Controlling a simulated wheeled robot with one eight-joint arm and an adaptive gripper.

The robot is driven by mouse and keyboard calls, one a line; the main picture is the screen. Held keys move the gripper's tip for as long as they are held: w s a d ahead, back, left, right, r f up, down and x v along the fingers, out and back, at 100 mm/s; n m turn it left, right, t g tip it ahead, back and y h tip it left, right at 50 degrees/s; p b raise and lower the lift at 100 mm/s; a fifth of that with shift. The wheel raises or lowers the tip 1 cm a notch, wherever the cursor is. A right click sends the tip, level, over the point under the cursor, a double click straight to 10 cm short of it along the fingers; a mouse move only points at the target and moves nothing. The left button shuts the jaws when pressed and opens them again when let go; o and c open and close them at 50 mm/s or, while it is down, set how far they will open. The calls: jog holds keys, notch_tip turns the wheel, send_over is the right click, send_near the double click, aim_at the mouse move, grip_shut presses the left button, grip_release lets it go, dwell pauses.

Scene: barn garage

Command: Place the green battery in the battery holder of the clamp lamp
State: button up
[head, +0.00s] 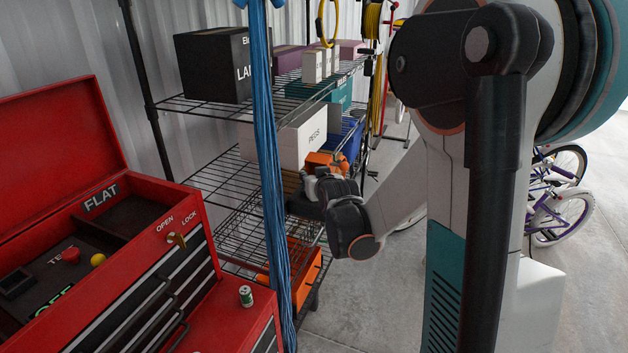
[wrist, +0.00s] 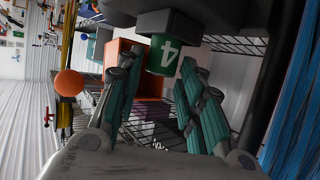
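In the wrist view a green battery marked 4 (wrist: 164,56) sits with its upper end against or inside a dark housing (wrist: 168,22), probably the clamp lamp's battery holder. How deep it sits cannot be told. My gripper (wrist: 160,66) has its fingers spread on either side of the battery, with visible gaps. In the head view my gripper (head: 306,200) is at the wire shelf, beside and below an orange and black object (head: 326,161), possibly the clamp lamp. The battery there is hidden. A small green cylinder (head: 246,296) stands on the red tool chest.
The red tool chest (head: 92,262) is at left with its lid open. A blue cable bundle (head: 266,150) hangs in front of the wire shelf (head: 222,180). A white PEGS box (head: 305,139) stands on the shelf, with an orange crate (head: 308,268) below.

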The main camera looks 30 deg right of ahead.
jog(key=p+v, duration=0.1)
jog(key=v, duration=1.1)
jog(key=shift+p, duration=0.4)
dwell(0.3)
